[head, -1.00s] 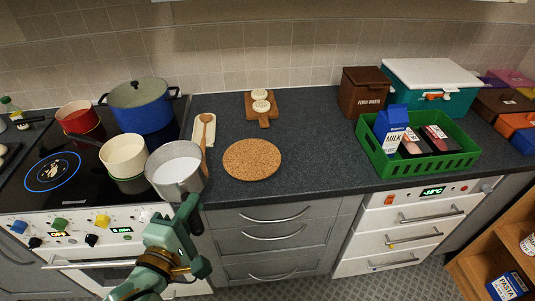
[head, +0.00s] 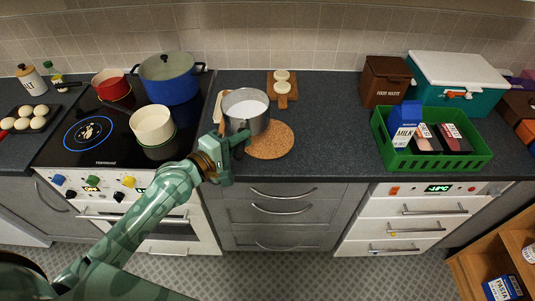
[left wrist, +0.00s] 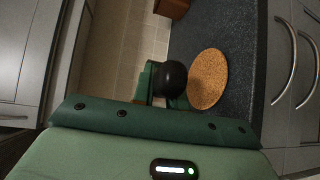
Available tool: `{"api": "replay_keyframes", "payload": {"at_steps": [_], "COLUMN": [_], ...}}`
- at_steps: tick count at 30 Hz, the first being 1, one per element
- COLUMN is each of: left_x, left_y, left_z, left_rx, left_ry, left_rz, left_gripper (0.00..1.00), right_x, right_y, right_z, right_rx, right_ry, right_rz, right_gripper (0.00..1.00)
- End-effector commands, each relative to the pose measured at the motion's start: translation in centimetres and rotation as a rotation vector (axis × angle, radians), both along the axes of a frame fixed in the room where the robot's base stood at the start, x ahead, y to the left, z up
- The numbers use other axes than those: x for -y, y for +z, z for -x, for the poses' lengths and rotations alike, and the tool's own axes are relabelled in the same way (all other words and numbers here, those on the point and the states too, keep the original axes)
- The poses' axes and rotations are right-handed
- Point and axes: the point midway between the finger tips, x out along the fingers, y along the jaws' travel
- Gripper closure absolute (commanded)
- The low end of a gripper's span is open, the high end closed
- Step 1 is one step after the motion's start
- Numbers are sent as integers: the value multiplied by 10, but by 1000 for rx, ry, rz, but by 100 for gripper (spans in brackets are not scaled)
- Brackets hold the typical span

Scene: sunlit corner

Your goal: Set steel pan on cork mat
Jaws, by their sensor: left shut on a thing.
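The steel pan (head: 237,124), with pale contents, is at the left part of the round cork mat (head: 274,142) and covers some of it from the head view. I cannot tell whether it touches the mat. My left gripper (head: 238,143) is on the pan's near side, shut on its handle. In the left wrist view a dark rounded end (left wrist: 170,79), probably the handle, sits between the fingers, with the cork mat (left wrist: 209,80) beside it. The pan body is hidden there. My right gripper is not in view.
The stove (head: 95,150) at left bears a red pot (head: 110,85), a blue pot (head: 168,80) and a cream pot (head: 152,125). A board (head: 283,97) stands behind the mat. A green basket (head: 440,160) is at right. The counter between mat and basket is clear.

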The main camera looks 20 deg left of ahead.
Motion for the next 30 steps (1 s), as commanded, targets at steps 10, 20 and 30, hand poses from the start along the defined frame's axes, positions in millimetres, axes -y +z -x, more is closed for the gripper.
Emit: {"api": "replay_keyframes", "payload": {"at_steps": [10, 20, 30], "left_x": [42, 53, 53], "left_y": [-53, -80, -99], "left_z": [-41, -51, -50], "left_rx": [5, 4, 4], "left_ry": [1, 1, 1], "left_rz": [1, -1, 1], "left_gripper": [100, 100, 100], "right_x": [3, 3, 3], "right_y": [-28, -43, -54], "right_z": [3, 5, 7], "right_rx": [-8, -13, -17], "right_ry": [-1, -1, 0], "right_rz": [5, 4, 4], "right_gripper": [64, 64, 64]}}
